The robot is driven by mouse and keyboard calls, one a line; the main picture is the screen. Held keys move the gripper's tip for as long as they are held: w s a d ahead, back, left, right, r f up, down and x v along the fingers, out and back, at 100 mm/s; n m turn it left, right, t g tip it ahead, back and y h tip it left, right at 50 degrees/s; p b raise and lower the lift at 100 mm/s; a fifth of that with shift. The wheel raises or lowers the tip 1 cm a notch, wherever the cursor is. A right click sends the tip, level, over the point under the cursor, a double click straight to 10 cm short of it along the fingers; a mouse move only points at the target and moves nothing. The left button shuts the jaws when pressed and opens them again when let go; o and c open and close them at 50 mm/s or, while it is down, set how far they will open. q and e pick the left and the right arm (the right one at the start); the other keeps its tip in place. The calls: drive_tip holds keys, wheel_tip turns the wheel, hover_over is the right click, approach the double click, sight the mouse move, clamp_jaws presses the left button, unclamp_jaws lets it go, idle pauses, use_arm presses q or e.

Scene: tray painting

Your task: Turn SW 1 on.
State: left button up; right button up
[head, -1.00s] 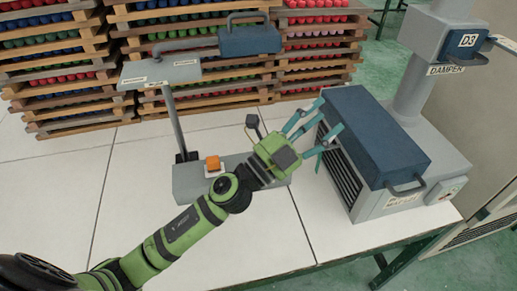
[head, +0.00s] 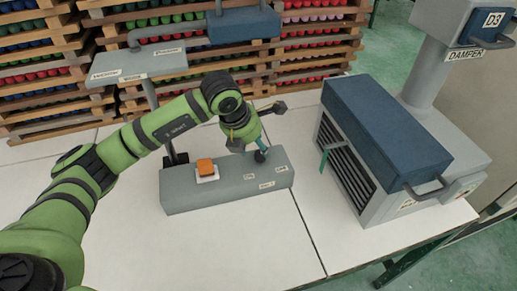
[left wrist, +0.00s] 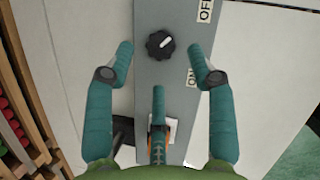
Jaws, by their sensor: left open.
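A grey control box (head: 225,185) lies on the white table, with small labels on its front that are hard to read. In the left wrist view, a round black knob (left wrist: 160,45) with a white pointer sits on the box's grey face (left wrist: 150,15). Its pointer is turned to the upper right, toward the OFF label (left wrist: 205,10); the ON label (left wrist: 192,77) is lower down. My left gripper (head: 262,155) is over the right part of the box, pointing down. Its teal fingers (left wrist: 161,62) are open around the knob, with gaps visible at the sides.
An orange button (head: 206,167) is on the box's left part. A post carries a grey labelled panel (head: 150,62) behind it. A blue-lidded grey unit (head: 370,140) with a vent stands at right. Stacked wooden trays (head: 50,75) line the back. The front table is clear.

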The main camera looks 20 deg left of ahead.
sight(260, 153)
use_arm(q)
drive_tip(key=shift+p+x, duration=0.3)
drive_tip(key=shift+x, duration=1.9)
drive_tip(key=shift+d, duration=0.1)
drive_tip(key=c, duration=1.1)
drive_tip(key=shift+r, duration=0.1)
